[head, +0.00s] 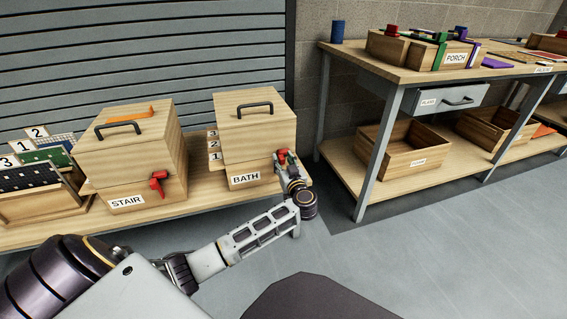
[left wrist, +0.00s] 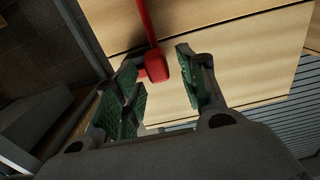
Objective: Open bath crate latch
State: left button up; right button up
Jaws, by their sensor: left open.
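The bath crate (head: 255,125) is a pale wooden box with a closed lid, a black handle on top and a BATH label (head: 245,179). Its red latch (head: 282,158) is at the front right corner, partly hidden by my left gripper (head: 284,160). In the left wrist view, the latch shows as a red bar and block (left wrist: 155,64) against the wood. My left gripper (left wrist: 160,88) is open there, with green-padded fingers on both sides of the red block. I cannot tell whether the pads touch it. My right gripper is not in view.
The stair crate (head: 130,160), with its own red latch (head: 158,181), stands to the left on the same bench. Numbered panels (head: 40,165) stand at far left. A metal-legged workbench (head: 385,150) with a porch crate (head: 420,50) is at right. The floor between is clear.

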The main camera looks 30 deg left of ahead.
pick_arm(q)
grip_shut()
dwell(0.6)
